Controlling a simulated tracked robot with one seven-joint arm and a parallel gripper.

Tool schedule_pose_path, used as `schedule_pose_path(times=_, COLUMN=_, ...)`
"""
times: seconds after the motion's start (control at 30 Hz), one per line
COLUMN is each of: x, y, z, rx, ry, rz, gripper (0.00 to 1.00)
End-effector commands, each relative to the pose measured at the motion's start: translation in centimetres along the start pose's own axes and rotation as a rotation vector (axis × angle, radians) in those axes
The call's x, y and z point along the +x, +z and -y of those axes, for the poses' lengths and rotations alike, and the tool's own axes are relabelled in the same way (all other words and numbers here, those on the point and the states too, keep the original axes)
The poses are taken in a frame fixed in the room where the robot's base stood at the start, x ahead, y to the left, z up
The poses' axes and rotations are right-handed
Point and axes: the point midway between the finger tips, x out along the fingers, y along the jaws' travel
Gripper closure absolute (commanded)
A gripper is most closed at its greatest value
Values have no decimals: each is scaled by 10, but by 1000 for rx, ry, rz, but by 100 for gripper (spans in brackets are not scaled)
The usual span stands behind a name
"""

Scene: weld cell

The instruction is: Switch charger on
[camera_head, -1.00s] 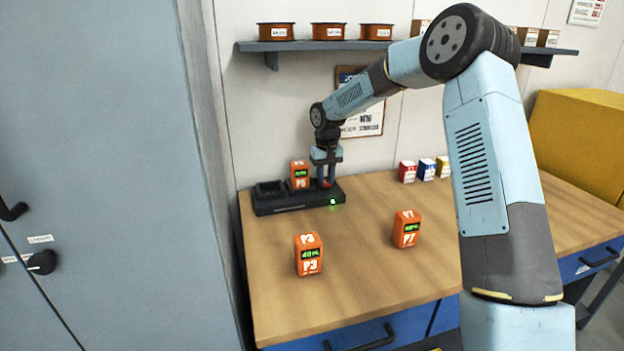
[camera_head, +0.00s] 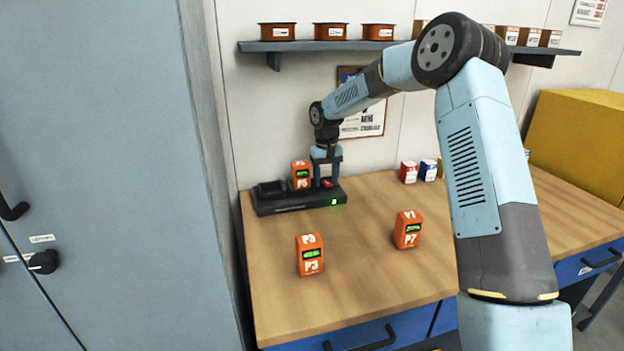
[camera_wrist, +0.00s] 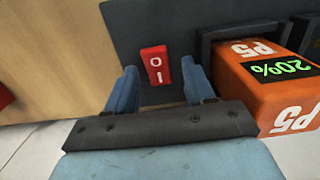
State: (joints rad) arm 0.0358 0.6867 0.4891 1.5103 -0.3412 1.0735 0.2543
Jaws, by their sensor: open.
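The black charger (camera_head: 300,202) sits at the back left of the wooden bench, with a green light lit at its right front. Its red rocker switch, marked 0 and I, shows in the wrist view (camera_wrist: 155,66) and as a small red spot in the head view (camera_head: 327,183). The orange battery P5 (camera_head: 301,174) stands in a charger slot left of the switch; its display reads 20% in the wrist view (camera_wrist: 270,80). My gripper (camera_head: 326,180) points down over the charger's right end. Its fingers (camera_wrist: 160,85) are open, one on each side of the switch, with nothing between them gripped.
Orange batteries P3 (camera_head: 309,255) and P7 (camera_head: 407,229) stand on the bench (camera_head: 365,275) in front of the charger. Small boxes (camera_head: 408,172) stand at the back. A shelf (camera_head: 330,46) with spools runs above. A grey cabinet (camera_head: 100,130) fills the left.

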Motion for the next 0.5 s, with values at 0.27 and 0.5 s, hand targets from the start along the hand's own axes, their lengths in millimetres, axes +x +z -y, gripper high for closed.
schedule_pose_path(times=0.27, x=-18, y=0, z=0, rx=0, ry=1, rz=-4, gripper=47)
schedule_pose_path(times=0.5, x=-54, y=2, z=1, rx=0, ry=0, rz=-2, gripper=47)
